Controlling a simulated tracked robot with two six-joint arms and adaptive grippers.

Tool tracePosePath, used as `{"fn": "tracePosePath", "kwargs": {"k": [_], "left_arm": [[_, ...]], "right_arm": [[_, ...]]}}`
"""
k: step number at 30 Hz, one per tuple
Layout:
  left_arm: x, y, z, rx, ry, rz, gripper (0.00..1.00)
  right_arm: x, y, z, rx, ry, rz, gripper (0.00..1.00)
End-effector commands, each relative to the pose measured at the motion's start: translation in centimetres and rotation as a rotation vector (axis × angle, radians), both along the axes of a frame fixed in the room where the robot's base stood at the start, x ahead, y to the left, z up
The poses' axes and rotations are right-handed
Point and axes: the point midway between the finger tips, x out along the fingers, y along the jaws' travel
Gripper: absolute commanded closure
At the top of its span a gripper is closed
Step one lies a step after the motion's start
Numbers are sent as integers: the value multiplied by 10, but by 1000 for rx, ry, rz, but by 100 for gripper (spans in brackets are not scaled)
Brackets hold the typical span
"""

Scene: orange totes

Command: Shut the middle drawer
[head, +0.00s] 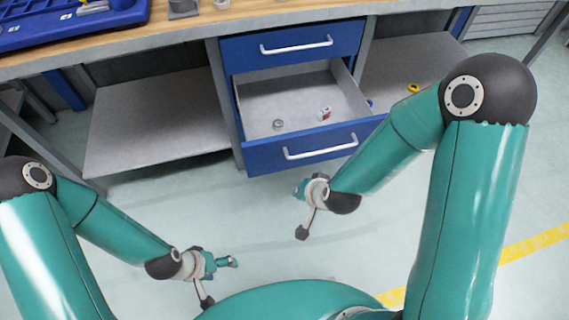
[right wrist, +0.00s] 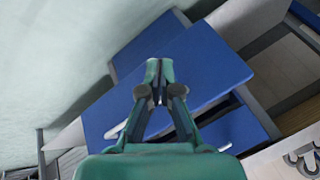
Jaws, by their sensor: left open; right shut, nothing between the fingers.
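The middle drawer (head: 314,146) is pulled out below the shut top drawer (head: 291,46). It has a blue front, a white bar handle (head: 320,147) and a grey inside holding a few small objects. My right gripper (head: 299,189) is shut and empty, in front of and below the drawer front in the head view. In the right wrist view its closed fingertips (right wrist: 158,64) show against a large blue drawer front (right wrist: 200,70); whether they touch it I cannot tell. My left gripper (head: 232,262) is open and empty, low and left of the drawer.
The wooden worktop (head: 240,15) carries a blue tray (head: 70,25) at the left. Grey shelves (head: 150,125) flank the drawers. A small yellow object (head: 413,87) lies on the right shelf. The floor before the drawers is clear.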

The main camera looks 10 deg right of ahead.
Motion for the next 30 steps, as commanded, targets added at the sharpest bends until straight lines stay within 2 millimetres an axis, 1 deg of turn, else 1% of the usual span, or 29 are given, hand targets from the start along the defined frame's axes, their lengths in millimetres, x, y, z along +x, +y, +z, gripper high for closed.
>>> {"fn": "tracePosePath", "kwargs": {"k": [1,4,5,6,8,9,11,12,15,18,22,26,30], "left_arm": [[0,0,-45,0,0,0,28],[0,0,-86,0,0,0,28],[0,0,-98,0,0,0,28],[0,0,-115,0,0,0,28],[0,0,-139,0,0,0,28],[0,0,-155,0,0,0,28],[0,0,-180,0,0,0,28],[0,0,-195,0,0,0,28],[0,0,-230,0,0,0,28],[0,0,-257,0,0,0,28],[0,0,-279,0,-1,0,28],[0,0,-286,0,-1,0,28],[0,0,-281,0,-1,0,28]], "right_arm": [[14,4,-17,18,-69,-53,100],[32,8,-9,69,-181,-167,100],[36,9,-6,88,-213,-201,100],[40,11,-2,119,-255,-246,100],[44,13,3,169,-315,-312,100],[45,14,7,207,-354,-355,100],[44,15,12,270,-408,-419,100],[43,16,15,314,-438,-458,100],[35,15,21,426,-503,-554,100],[26,12,26,531,-543,-631,100],[15,8,29,629,-568,-702,100],[9,6,32,679,-577,-738,100],[13,5,35,688,-579,-749,100]]}}
